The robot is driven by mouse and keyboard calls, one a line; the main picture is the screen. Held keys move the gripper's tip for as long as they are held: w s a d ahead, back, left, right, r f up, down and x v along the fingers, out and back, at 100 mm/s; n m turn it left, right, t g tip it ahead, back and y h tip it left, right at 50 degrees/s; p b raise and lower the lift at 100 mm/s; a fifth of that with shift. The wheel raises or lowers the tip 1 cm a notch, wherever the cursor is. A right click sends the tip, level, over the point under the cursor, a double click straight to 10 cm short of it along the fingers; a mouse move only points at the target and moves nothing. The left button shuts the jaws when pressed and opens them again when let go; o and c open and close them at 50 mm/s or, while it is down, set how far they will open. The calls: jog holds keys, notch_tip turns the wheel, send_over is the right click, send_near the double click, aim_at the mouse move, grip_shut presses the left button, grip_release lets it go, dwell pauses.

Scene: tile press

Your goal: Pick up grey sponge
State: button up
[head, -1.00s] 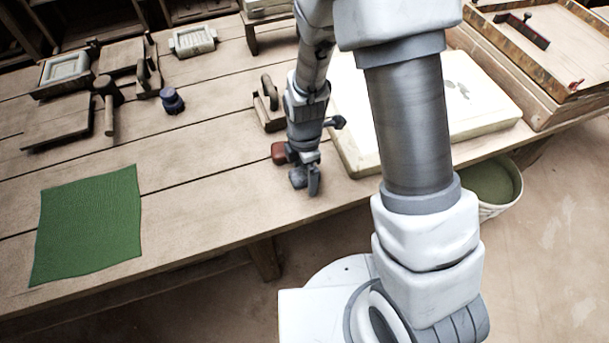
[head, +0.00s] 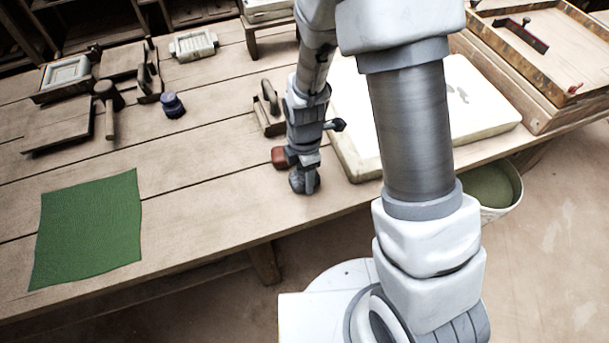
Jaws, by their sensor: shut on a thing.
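My gripper (head: 304,181) points down at the front part of the wooden table, left of the pale slab. It is shut on a small dark grey thing that looks like the grey sponge (head: 299,185). The fingers hide much of it, and its edges are hard to tell from them. I cannot tell whether the sponge touches the tabletop or is just above it.
A red-brown block (head: 280,157) lies right behind and left of my gripper. A wooden trowel-like tool (head: 268,108) stands behind it. The pale slab (head: 455,110) is to the right. A green cloth (head: 88,230) lies at left, with bare tabletop (head: 205,195) between.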

notch_tip(320, 180, up, 4)
jog(key=shift+d+r+p, duration=0.1)
jog(key=shift+r+p, duration=0.1)
jog(key=shift+p, duration=0.4)
jog(key=s+d+r+p, duration=0.2)
jog(key=s+d+r, duration=0.4)
jog(key=s, duration=0.3)
jog(key=shift+d, duration=0.7)
jog(key=o, duration=0.7)
jog(key=shift+w, duration=0.1)
jog(key=c, duration=0.5)
